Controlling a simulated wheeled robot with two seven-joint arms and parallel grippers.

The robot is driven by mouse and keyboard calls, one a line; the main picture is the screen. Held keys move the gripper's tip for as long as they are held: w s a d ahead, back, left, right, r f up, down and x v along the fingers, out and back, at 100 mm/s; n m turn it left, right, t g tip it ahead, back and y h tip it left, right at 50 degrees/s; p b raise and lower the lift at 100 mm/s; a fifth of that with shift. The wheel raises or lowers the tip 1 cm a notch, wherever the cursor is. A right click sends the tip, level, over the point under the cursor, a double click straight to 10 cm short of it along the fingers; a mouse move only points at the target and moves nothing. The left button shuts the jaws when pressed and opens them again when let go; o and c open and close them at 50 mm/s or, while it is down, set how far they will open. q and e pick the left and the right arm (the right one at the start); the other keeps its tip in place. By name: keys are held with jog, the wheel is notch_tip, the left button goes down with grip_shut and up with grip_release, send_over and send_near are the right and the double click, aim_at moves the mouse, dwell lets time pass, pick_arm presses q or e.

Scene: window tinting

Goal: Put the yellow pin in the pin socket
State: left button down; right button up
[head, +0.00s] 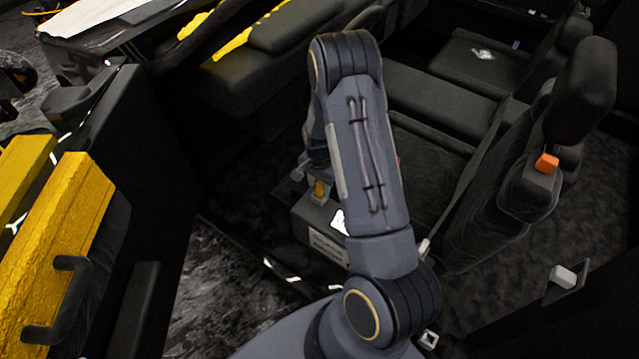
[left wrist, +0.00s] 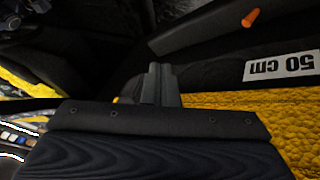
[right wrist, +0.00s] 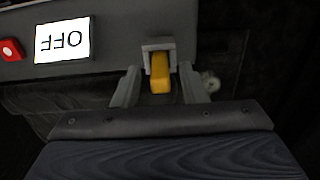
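The yellow pin (right wrist: 160,75) stands at a light grey bracket-like socket (right wrist: 158,44) on a grey box, in the right wrist view. Its upper part is framed by the bracket; I cannot tell how deep it sits. My right gripper (right wrist: 160,72) has its two fingers spread on either side of the pin, with gaps showing. In the head view the pin (head: 320,188) shows small and yellow above the box, partly hidden by my right arm. My left gripper (left wrist: 160,70) has its fingers together with nothing seen between them.
The grey box (head: 312,222) carries a label, and in the right wrist view a lit OFF panel (right wrist: 62,40) and a red button (right wrist: 11,49). Dark seats (head: 500,215) stand right. A yellow door panel (head: 55,250) with a black handle stands left.

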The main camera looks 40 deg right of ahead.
jog(key=s+a+r+n+t+y, duration=0.1)
jog(key=s+a+r, duration=0.1)
jog(key=r, duration=0.8)
jog(key=s+a+r+n+t+y, duration=0.1)
jog(key=a+r, duration=0.1)
jog(key=r, duration=0.8)
jog(key=s+a+r+n+t, duration=0.1)
jog(key=s+a+r+n, duration=0.4)
jog(key=s, duration=0.4)
jog(key=s+a+r+n+t+y, duration=0.1)
jog(key=s+a+r+n+t, duration=0.1)
jog(key=s+a+r+n, duration=0.4)
jog(key=s+a, duration=0.1)
jog(key=s, duration=0.2)
jog(key=shift+a+t+y+p, duration=0.3)
jog(key=shift+a, duration=0.1)
